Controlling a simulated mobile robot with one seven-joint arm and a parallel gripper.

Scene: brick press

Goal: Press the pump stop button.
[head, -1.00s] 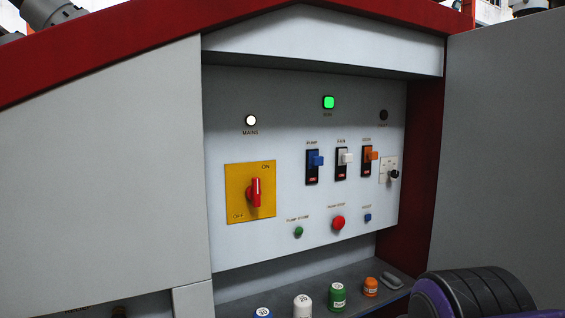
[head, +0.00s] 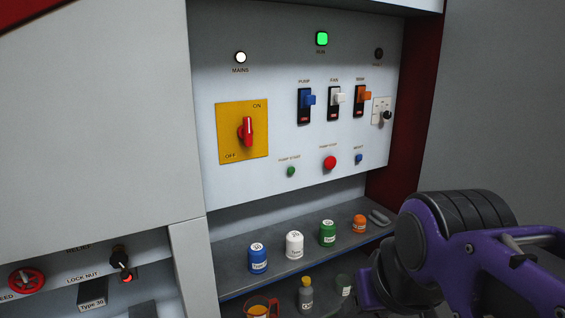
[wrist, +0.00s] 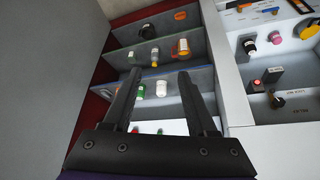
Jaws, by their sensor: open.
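The red pump stop button (head: 329,162) is a round cap low on the grey-white control panel (head: 290,90), between a small green pump start button (head: 291,172) and a small blue button (head: 359,158). Nothing covers it in the head view. In the wrist view my gripper (wrist: 159,73) is open and empty, its two dark fingers apart in front of shelves with jars. The fingertips are not visible in the head view, where only my purple and black arm shows at the lower right, apart from the button.
Above the buttons are three rocker switches, a lit green lamp (head: 321,39) and a red rotary switch (head: 247,131) on a yellow plate. Below, a shelf (head: 225,283) juts out with several jars. A grey side wall (head: 490,100) stands at the right; a red handwheel (head: 27,279) is lower left.

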